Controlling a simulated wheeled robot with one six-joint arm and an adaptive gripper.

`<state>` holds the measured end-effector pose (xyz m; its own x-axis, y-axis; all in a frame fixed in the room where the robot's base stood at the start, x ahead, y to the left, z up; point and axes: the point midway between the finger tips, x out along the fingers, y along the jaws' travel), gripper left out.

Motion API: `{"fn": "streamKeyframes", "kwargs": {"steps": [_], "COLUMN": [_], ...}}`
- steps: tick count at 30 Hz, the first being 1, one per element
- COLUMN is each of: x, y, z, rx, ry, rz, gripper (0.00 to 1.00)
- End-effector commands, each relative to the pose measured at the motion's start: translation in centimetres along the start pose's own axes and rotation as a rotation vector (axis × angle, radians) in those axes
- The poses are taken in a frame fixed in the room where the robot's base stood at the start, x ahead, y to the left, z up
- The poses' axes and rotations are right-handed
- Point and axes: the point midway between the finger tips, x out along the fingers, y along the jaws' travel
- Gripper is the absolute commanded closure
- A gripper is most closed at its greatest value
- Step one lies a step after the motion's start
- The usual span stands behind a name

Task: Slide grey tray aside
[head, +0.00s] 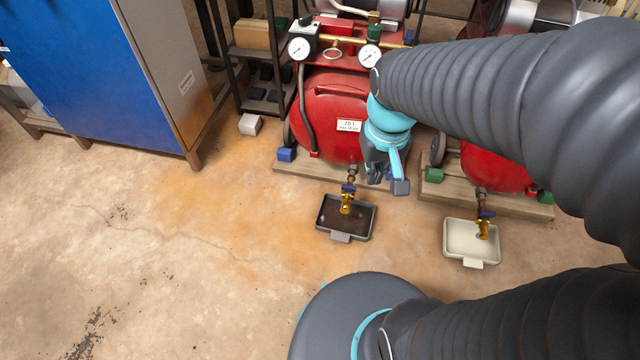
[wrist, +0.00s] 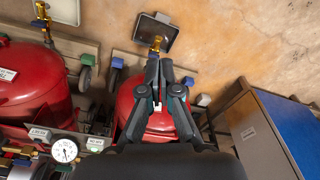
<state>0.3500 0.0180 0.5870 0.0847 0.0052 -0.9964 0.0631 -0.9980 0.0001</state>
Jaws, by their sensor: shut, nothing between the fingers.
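The grey tray (head: 330,230) lies on the floor in front of the left red tank, below a brass drain valve (head: 347,204) with a blue handle. Dark liquid or residue covers its inside, and a tab sticks out at its near edge. The tray also shows in the wrist view (wrist: 141,28) at the top. My gripper (head: 386,184) hangs beside the tank, to the right of the tray and above it, apart from it. In the wrist view the fingers (wrist: 159,66) are together with nothing between them, pointing toward the valve and tray.
A cream tray (head: 472,242) lies under a second valve (head: 485,222) at the right. A blue cabinet (head: 110,60) stands at the left. The floor left of the grey tray is open.

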Motion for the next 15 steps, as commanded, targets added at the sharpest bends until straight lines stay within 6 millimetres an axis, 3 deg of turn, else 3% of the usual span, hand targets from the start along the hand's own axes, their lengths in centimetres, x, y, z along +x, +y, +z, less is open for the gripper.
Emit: {"fn": "streamKeyframes", "kwargs": {"steps": [15], "x": [11.9], "y": [-1.8], "z": [-6.0], "rx": [0.113], "ry": [-0.244], "rz": [0.022], "gripper": [1.00]}}
